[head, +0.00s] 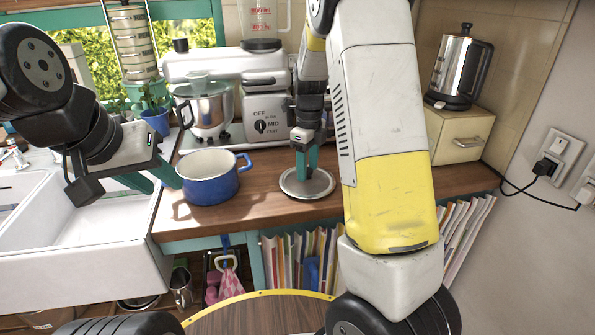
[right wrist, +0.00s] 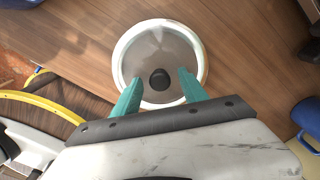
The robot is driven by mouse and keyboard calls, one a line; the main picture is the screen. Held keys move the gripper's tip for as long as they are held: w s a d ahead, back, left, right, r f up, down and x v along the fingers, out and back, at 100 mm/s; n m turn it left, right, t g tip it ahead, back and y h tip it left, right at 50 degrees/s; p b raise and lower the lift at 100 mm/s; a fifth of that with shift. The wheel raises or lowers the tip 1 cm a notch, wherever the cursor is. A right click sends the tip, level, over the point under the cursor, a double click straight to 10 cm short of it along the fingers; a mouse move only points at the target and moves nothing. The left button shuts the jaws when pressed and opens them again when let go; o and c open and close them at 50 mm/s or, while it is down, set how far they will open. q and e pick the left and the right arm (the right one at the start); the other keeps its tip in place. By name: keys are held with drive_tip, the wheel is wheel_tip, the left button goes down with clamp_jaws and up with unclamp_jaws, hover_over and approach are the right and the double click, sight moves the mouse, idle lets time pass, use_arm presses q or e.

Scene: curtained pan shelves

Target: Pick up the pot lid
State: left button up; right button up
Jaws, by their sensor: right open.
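The pot lid (head: 307,184) lies flat on the wooden counter, right of the blue pot. In the right wrist view the lid (right wrist: 133,52) is round, with a pale rim and a dark knob (right wrist: 159,80) near its middle. My right gripper (head: 307,172) points down over the lid. Its teal fingers, also in the right wrist view (right wrist: 159,82), are open with the knob between them and a gap on each side. My left gripper (head: 160,180) is beside the pot's left side; how far its fingers are apart is unclear.
The blue pot (head: 208,188) stands on the counter (head: 260,209) near the sink (head: 88,240). A stand mixer (head: 225,70) is behind the pot and lid. A kettle (head: 460,65) stands on a cream box (head: 458,135) at the right. Books (head: 300,260) fill the shelf below.

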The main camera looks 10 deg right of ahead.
clamp_jaws()
drive_tip(key=shift+r, duration=0.1)
idle(0.4)
